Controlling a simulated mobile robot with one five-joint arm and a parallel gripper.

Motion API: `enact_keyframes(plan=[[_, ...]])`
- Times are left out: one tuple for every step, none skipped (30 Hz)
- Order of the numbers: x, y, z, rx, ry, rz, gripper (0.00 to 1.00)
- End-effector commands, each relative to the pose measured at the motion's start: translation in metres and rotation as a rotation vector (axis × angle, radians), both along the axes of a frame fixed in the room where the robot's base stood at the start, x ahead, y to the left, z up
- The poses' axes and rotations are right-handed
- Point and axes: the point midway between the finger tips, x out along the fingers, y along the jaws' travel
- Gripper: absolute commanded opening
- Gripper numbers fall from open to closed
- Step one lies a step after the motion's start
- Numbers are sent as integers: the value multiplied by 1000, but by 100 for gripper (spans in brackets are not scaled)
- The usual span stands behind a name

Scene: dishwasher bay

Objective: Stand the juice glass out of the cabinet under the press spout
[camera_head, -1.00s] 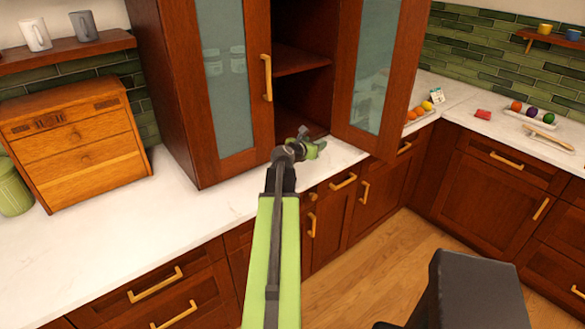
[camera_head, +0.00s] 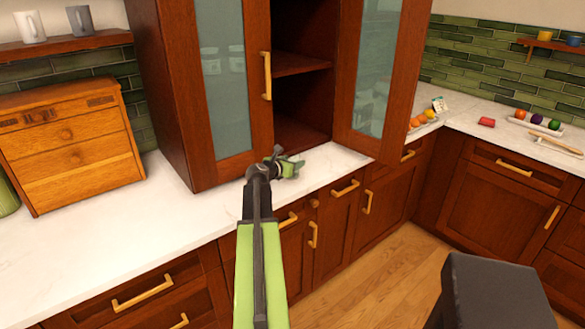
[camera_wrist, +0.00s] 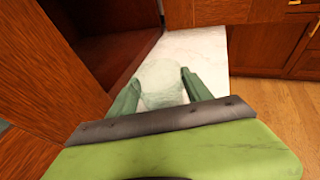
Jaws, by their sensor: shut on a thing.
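My gripper (camera_head: 290,167) is in front of the open cabinet (camera_head: 302,132), over the front part of the counter. In the wrist view my gripper (camera_wrist: 160,88) has its two green fingers on either side of a clear, pale juice glass (camera_wrist: 161,82) and is shut on it. The glass's rim shows; its lower part is hidden by the gripper, and I cannot tell how high it is over the counter. In the head view the glass cannot be made out. The press and its spout are not in view.
Both glass-paned doors stand open, the left door (camera_head: 222,85) close to my gripper and the right door (camera_head: 381,80) farther right. Fruit (camera_head: 422,118) lies on the counter to the right. A wooden chest (camera_head: 70,150) stands at the left. The counter (camera_head: 150,220) between is clear.

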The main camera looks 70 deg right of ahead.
Motion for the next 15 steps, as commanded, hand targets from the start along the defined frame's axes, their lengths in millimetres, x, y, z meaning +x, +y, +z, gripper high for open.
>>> enact_keyframes(plan=[[0,0,2,0,0,0,1],[0,0,2,0,0,0,1],[0,0,2,0,0,0,1],[0,0,1,0,0,0,1],[0,0,0,0,0,0,1],[0,0,-2,0,0,0,1],[0,0,-3,0,0,0,1],[-1,0,-2,0,0,-1,60],[-1,0,-1,0,0,-1,65],[-1,0,-1,0,0,-1,69],[-1,0,-1,0,0,-1,73],[-1,0,-1,0,0,-1,78],[-1,0,-1,0,0,-1,79],[-1,0,-1,0,0,-1,79],[-1,0,-1,0,0,-1,79]])
